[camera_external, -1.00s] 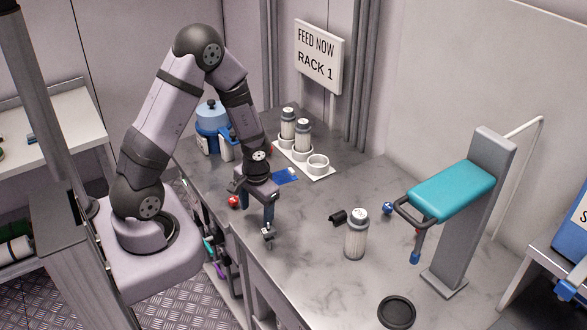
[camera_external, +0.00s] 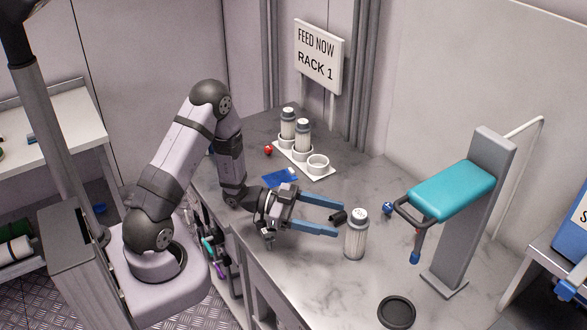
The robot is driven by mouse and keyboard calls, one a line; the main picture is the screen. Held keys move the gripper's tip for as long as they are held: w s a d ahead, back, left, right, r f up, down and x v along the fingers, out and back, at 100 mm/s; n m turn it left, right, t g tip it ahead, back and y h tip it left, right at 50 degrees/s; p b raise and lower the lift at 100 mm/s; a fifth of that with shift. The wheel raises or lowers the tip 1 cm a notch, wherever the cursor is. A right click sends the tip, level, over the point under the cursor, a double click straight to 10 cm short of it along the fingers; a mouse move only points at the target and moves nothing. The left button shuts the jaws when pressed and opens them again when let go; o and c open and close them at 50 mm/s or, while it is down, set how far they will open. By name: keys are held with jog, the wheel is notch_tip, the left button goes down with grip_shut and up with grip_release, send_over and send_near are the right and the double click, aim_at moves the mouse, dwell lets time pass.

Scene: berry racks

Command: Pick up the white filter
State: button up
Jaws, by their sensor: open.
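The white filter (camera_external: 356,239), a white ribbed cylinder with a grey and white cap, stands upright on the grey marbled counter. My gripper (camera_external: 340,221) is open and empty, with its two long blue fingers lying roughly level and pointing right. The fingertips are just left of the filter, and the filter is not between them as far as this view shows. Two similar white cylinders (camera_external: 288,124) (camera_external: 303,135) stand in a white rack (camera_external: 318,172) at the back, whose front cup is empty.
A grey stand with a teal pad (camera_external: 451,190) rises at the right. A black disc (camera_external: 397,312) lies in front. A blue card (camera_external: 281,178) lies behind my gripper.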

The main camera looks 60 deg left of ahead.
aim_at(354, 221)
jog(key=shift+h, duration=0.8)
jog(key=d, duration=0.1)
jog(key=w+d+p, duration=0.1)
jog(key=d, duration=0.1)
jog(key=w+d+p, duration=0.1)
jog(key=shift+w+d+r, duration=0.25)
jog(key=shift+d+r, duration=0.15)
jog(key=shift+w+d+f, duration=0.15)
jog(key=shift+w+d, duration=0.3)
jog(key=shift+w+d+p, duration=0.3)
jog(key=shift+d+p, duration=0.05)
jog(key=shift+p, duration=0.25)
jog(key=p+x, duration=0.2)
jog(key=x, duration=0.2)
jog(key=shift+w, duration=0.2)
jog(key=shift+c, duration=0.5)
jog(key=c, duration=1)
